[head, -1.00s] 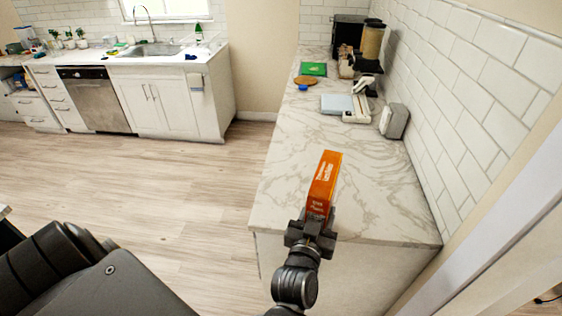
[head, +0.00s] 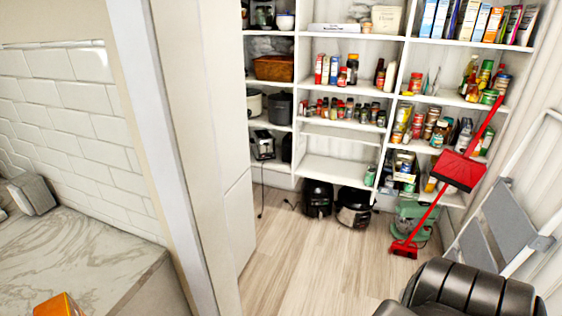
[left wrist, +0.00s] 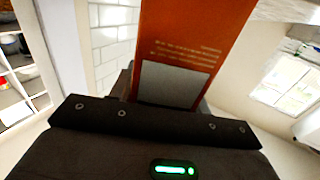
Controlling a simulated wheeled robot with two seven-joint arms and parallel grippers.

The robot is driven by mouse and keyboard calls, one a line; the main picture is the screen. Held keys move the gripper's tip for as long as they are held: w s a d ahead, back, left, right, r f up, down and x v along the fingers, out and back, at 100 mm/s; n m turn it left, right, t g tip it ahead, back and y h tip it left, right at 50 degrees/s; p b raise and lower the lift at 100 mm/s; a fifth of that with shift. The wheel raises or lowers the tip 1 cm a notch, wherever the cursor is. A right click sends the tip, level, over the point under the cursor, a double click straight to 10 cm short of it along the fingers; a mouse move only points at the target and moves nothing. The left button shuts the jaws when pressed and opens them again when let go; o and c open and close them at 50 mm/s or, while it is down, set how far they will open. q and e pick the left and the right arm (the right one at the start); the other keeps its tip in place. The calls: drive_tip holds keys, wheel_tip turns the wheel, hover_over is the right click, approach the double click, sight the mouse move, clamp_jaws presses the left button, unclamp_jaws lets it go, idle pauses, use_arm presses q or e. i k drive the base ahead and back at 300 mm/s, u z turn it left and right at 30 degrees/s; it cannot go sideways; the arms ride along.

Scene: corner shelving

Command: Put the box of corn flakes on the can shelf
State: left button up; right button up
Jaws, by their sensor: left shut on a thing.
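An orange box (head: 60,305) shows only its top at the bottom left of the head view, over the marble counter. In the left wrist view the box (left wrist: 195,30) fills the upper middle, with small print and a grey panel. My left gripper (left wrist: 165,108) is shut on it; in the head view the gripper is out of frame. Cans and jars (head: 440,132) stand on a middle shelf (head: 422,147) in the right part of the white pantry shelving, away from the box. My right gripper is not in view.
A wall end with a door frame (head: 165,130) stands between counter (head: 90,270) and pantry. A red broom (head: 458,170) and a folded step ladder (head: 505,220) stand at the right. Appliances (head: 353,207) sit on the floor below the shelves. Floor (head: 300,255) before them is clear.

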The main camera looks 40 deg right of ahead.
sight(328, 170)
drive_tip(key=k, duration=1.65)
drive_tip(key=z, duration=1.1)
drive_tip(key=i, duration=4.85)
drive_tip(key=z, duration=2.3)
